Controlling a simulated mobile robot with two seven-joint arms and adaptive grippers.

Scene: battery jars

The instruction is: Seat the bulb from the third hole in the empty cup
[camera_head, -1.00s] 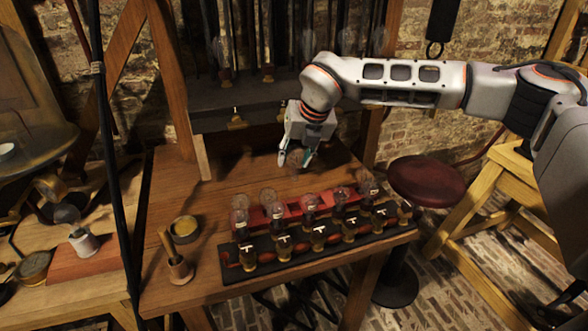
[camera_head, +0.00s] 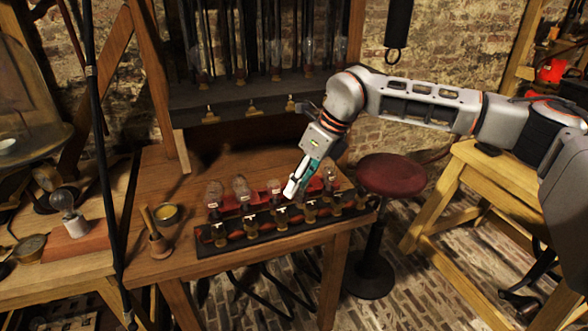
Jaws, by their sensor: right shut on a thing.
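My right gripper (camera_head: 292,190) points down and to the left over the back of the black board (camera_head: 206,250). Its fingers are shut on what seems to be a glass bulb, mostly hidden by them. Other clear bulbs stand upright along the red strip, including a left one (camera_head: 214,192), a second one (camera_head: 240,187), one just left of the fingers (camera_head: 273,187) and one to the right (camera_head: 330,178). Brass fittings (camera_head: 250,226) line the front of the board. I cannot tell which cup is empty. My left gripper is not in view.
A round yellowish dish (camera_head: 167,213) and a wooden holder with a handle (camera_head: 158,243) stand left of the board on the wooden table (camera_head: 185,262). A red stool (camera_head: 390,175) is to the right. Bare tabletop lies behind the row.

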